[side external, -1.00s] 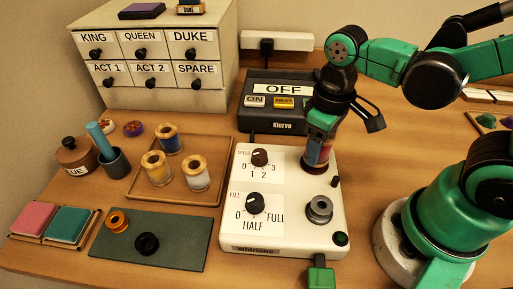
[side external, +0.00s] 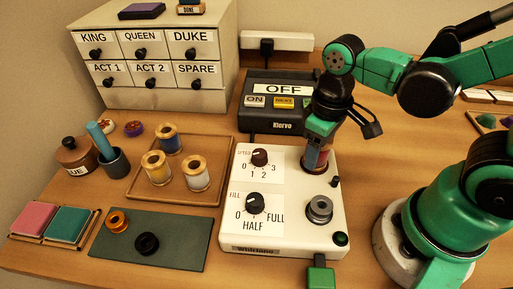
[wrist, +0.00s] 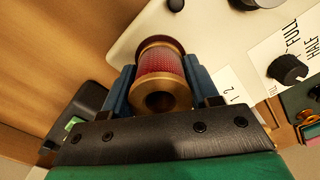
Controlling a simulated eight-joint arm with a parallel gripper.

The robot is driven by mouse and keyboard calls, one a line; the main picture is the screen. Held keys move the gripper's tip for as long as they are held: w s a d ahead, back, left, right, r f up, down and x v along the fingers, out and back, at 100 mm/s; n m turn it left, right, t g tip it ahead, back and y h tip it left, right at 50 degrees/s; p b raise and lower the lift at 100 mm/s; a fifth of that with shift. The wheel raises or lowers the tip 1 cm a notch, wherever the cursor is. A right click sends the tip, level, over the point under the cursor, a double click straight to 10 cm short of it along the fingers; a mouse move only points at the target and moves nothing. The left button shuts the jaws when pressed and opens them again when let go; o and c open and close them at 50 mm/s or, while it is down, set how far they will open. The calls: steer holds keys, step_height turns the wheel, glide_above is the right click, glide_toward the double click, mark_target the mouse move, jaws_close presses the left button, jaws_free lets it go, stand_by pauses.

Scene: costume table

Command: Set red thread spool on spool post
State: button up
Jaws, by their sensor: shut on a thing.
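The red thread spool (wrist: 162,68) is between the blue fingers of my gripper (wrist: 160,88) in the wrist view. Its near wooden end with a dark hole faces the camera, and a dark red disc shows at its far end. In the side view, my gripper (side external: 317,158) points down, shut on the red spool, at the upper right of the white winder (side external: 285,235). The spool is roughly upright and very low over a dark round base (side external: 314,171). The spool post itself is hidden, so I cannot tell how far the spool is around it.
A black switch box (side external: 285,121) stands close behind. Several other spools stand in a wooden tray (side external: 215,150) at left. A green mat (side external: 180,250) holds an orange and a black bobbin.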

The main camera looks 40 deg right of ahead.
steer(key=o, duration=1)
step_height(320, 180, up, 11)
steer(key=shift+f, duration=0.1)
stand_by(0.3)
steer(key=w+d+f+t, duration=0.1)
steer(key=t, duration=0.1)
steer(key=w+d+f+m+t, duration=0.1)
steer(key=w+t, duration=0.1)
steer(key=w+d+f+m+t, duration=0.1)
steer(key=w+t, duration=0.1)
steer(key=t, duration=0.1)
steer(key=shift+f, duration=0.3)
